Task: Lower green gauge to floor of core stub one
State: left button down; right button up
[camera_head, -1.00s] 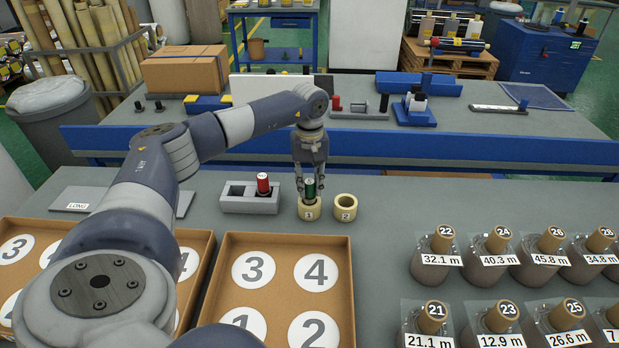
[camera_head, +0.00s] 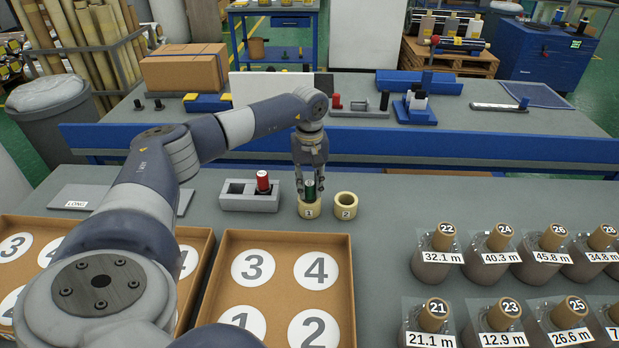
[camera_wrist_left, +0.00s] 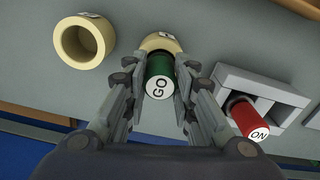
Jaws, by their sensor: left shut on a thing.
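The green gauge (camera_head: 310,188) stands upright with its lower part inside core stub one (camera_head: 309,209), a short cream ring labelled 1. Its lower end is hidden by the stub wall, so I cannot tell whether it touches the floor. My left gripper (camera_head: 310,191) is shut on the green gauge from above. In the left wrist view the gauge (camera_wrist_left: 159,77) shows its "GO" end between the two fingers, with the stub (camera_wrist_left: 160,42) beyond it. My right gripper is not in view.
Core stub two (camera_head: 345,206) stands empty just right of stub one. A grey two-hole block (camera_head: 236,203) to the left holds a red gauge (camera_head: 263,183). Cardboard trays (camera_head: 287,238) with numbered circles lie in front; several wrapped rolls (camera_head: 436,262) stand at right.

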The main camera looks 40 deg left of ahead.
pick_arm(q)
jog(key=c, duration=1.2)
grip_release()
jog(key=shift+c, duration=0.2)
notch_tip(320, 180, up, 12)
